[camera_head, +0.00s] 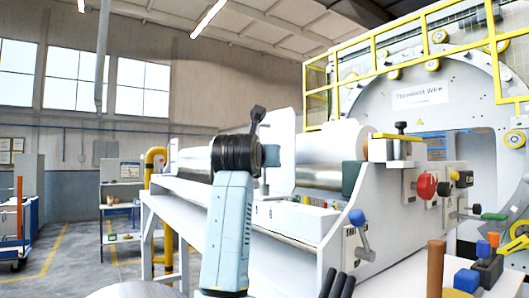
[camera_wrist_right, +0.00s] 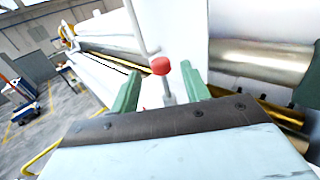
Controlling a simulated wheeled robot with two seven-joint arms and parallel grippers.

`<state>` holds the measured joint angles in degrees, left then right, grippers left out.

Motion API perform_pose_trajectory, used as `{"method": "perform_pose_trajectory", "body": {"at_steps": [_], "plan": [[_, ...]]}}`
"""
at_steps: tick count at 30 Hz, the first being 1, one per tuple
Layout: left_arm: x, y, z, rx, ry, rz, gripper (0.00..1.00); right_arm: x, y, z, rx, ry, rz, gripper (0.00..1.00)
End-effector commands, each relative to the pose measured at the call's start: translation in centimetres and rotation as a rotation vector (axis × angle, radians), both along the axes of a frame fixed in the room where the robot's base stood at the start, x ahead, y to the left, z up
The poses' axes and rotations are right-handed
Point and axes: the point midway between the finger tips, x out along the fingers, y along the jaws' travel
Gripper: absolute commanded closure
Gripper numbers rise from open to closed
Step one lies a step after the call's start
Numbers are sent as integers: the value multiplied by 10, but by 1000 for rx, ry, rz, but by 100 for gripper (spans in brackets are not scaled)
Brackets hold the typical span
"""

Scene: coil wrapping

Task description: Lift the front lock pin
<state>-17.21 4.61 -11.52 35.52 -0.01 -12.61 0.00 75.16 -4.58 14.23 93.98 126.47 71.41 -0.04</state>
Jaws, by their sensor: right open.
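A pin with a red ball knob (camera_wrist_right: 161,66) on a thin grey shaft stands upright in the right wrist view; I take it to be the front lock pin. My right gripper (camera_wrist_right: 163,84) has its two green fingers apart, one on each side of the shaft as seen in this view. I cannot tell how deep between the fingers the shaft stands. In the head view my pale blue arm with its black joint covers this part of the machine, and the red-knobbed pin cannot be made out there. My left gripper is not in view.
A silver roll (camera_head: 321,160) lies on the white machine bed (camera_head: 290,218), beside a white upright plate (camera_head: 281,140). A black-knobbed lever (camera_head: 256,120) rises near my arm. A red button (camera_head: 426,186) and a blue-knobbed lever (camera_head: 358,222) are at right.

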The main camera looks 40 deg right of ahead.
Motion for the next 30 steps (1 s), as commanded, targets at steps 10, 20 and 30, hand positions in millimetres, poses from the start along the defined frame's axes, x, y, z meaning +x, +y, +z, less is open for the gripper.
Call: {"method": "perform_pose_trajectory", "body": {"at_steps": [10, 20, 30], "plan": [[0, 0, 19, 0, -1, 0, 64, 32, -40, 1, -1, 1, -1, 54], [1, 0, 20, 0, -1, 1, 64, 35, -44, -1, 1, -1, 0, 54], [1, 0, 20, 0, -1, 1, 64, 35, -44, 0, -1, -1, 0, 92]]}}
